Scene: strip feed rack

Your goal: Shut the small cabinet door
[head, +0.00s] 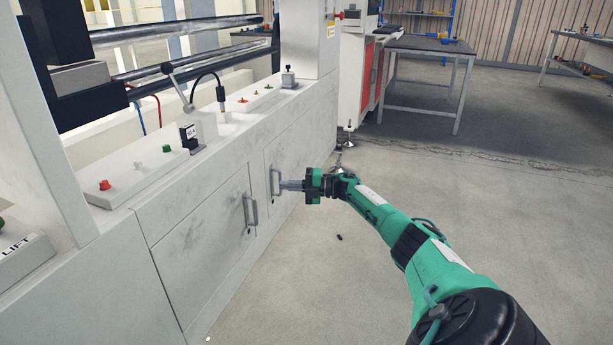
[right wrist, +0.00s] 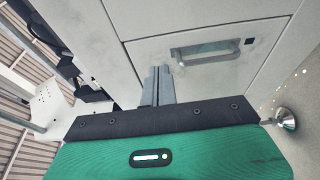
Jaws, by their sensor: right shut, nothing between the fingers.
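The small cabinet door (head: 288,162) is a pale panel low on the side of the white machine, with a grey bar handle (head: 275,182). It looks flush or nearly flush with the machine's face; I cannot tell whether a slim gap remains. My right gripper (head: 284,185) is shut and empty, its tips pointing at the door close beside the handle. In the right wrist view the shut fingers (right wrist: 157,86) are near the door's edge seam, left of the handle (right wrist: 205,51). I cannot tell whether they touch the panel. My left gripper is not in view.
A larger door (head: 203,243) with its own handle (head: 250,210) is left of the small one. Buttons and a lever (head: 182,90) sit on the ledge above. A metal table (head: 430,45) stands behind. The floor right of the machine is mostly clear.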

